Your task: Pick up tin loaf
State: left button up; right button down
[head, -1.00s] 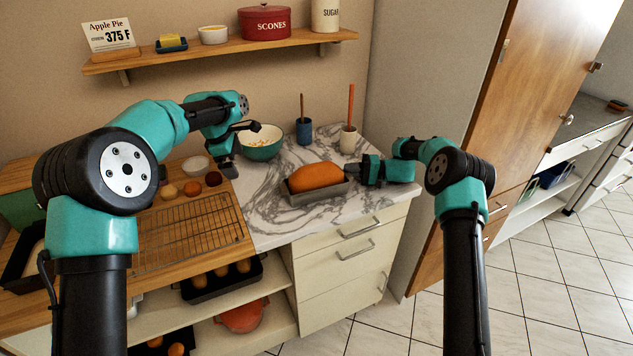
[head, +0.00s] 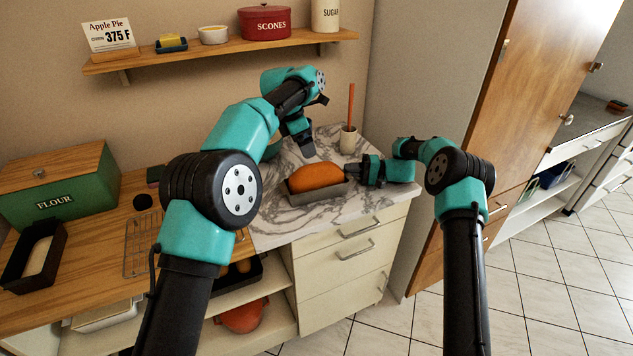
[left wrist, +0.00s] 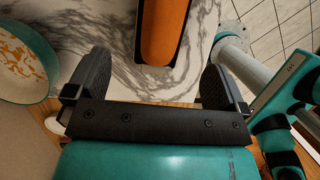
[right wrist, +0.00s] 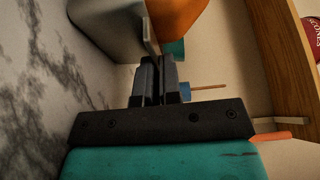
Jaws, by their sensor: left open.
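The tin loaf is an orange-brown loaf (head: 318,176) in a grey tin (head: 320,193) on the marble counter. My right gripper (head: 351,172) is at the tin's right end. In the right wrist view its fingers (right wrist: 160,72) are close together on the rim of the tin (right wrist: 105,18); the exact contact is partly hidden. My left gripper (head: 306,148) is just behind and above the loaf. In the left wrist view its fingers (left wrist: 152,80) are wide apart and empty, with the loaf (left wrist: 162,28) ahead between them.
A white crock (head: 348,140) with an orange handle stands behind the tin. A bowl (left wrist: 22,62) is beside my left gripper, mostly hidden in the head view. The flour box (head: 55,185) and wire rack (head: 140,245) are at left. A shelf (head: 220,52) hangs above.

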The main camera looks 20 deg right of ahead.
aim_at(312, 165)
pick_arm(q)
jog(key=x, duration=0.6)
jog(key=shift+f, duration=0.35)
jog(key=shift+s+x, duration=0.15)
jog(key=shift+x, duration=1.15)
jog(key=shift+s+x, duration=0.15)
jog(key=shift+x, duration=1.15)
jog(key=shift+d, duration=0.1)
jog(key=c, duration=1.1)
jog(key=shift+c, duration=0.4)
jog(key=shift+r, duration=0.1)
